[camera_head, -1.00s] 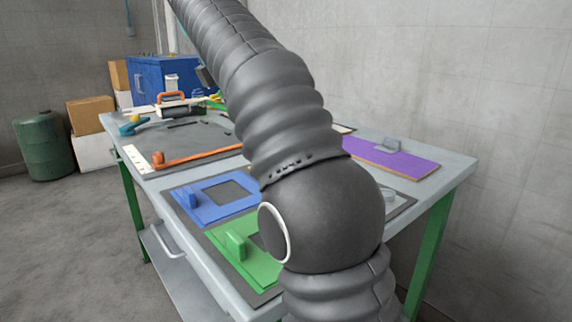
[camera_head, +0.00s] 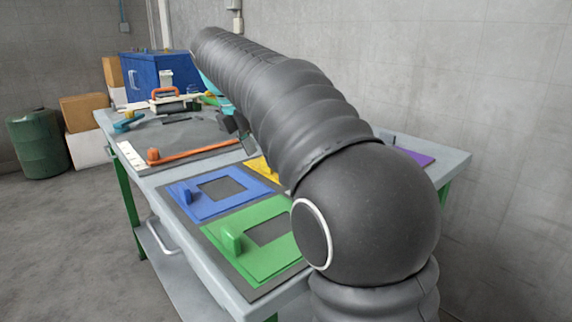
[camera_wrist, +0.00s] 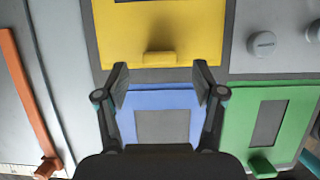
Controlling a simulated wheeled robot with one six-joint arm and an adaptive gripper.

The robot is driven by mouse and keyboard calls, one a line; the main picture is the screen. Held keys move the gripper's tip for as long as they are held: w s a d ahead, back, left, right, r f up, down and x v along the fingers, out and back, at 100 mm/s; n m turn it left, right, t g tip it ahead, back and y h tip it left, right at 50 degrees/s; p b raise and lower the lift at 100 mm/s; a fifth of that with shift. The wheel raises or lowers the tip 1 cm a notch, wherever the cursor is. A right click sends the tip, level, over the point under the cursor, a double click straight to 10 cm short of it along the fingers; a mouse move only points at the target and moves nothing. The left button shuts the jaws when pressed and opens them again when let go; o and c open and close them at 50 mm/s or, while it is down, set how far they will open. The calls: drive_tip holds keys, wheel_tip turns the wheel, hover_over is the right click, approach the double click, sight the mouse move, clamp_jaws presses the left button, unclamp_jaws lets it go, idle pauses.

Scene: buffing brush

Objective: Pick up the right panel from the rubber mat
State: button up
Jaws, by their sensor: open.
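Three panels with raised handles lie on the dark rubber mat (camera_head: 262,290). The green panel (camera_head: 262,262) is nearest, with a rectangular opening; it is at lower right in the wrist view (camera_wrist: 293,120). The blue panel (camera_head: 235,207), also with an opening, lies beyond it and shows between my fingers in the wrist view (camera_wrist: 180,98). The yellow panel (camera_wrist: 125,40) is at the top of the wrist view, mostly hidden by my arm in the head view. My gripper (camera_wrist: 160,76) is open and empty. Its fingertips appear either side of the yellow handle (camera_wrist: 160,58), height unclear.
An orange bar (camera_head: 195,156) lies left of the panels. A grey plate with round knobs (camera_wrist: 270,60) is at upper right in the wrist view. A purple panel (camera_head: 418,157) is partly hidden behind my arm. A blue box (camera_head: 165,75) stands at the table's far end.

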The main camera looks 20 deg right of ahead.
drive_tip(key=shift+x, duration=1.2)
drive_tip(key=c, duration=1.3)
drive_tip(key=shift+o, duration=0.2)
drive_tip(key=shift+r, duration=0.1)
drive_tip(key=shift+r, duration=0.5)
wheel_tip(320, 180, up, 3)
drive_tip(key=shift+r, duration=0.1)
drive_tip(key=s+d+r, duration=0.6)
drive_tip(key=s+d, duration=0.2)
drive_tip(key=shift+s+r, duration=0.25)
drive_tip(key=shift+r, duration=0.1)
